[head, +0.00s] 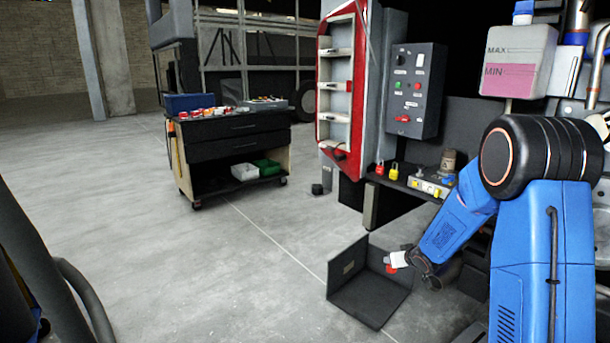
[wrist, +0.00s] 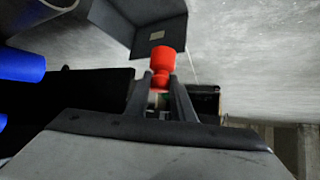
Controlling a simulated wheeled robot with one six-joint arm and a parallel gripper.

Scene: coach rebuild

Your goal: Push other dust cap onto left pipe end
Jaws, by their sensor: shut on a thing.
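My gripper (wrist: 160,82) is shut on a red dust cap (wrist: 161,60), which sticks out beyond the fingertips in the wrist view. In the head view the red cap (head: 391,268) shows small at the end of my gripper (head: 398,260), low at the right. A grey pipe-like part (wrist: 58,4) with a pale end is cut off at the top left of the wrist view, apart from the cap. A blue rounded part (wrist: 22,65) lies below it. I cannot tell which part is the left pipe end.
A dark open-sided bracket (head: 368,300) stands on the floor beside my gripper; it also shows beyond the cap in the wrist view (wrist: 145,14). A shelf with padlocks (head: 394,172) is behind. A tool cart (head: 232,140) stands further left. The floor between is clear.

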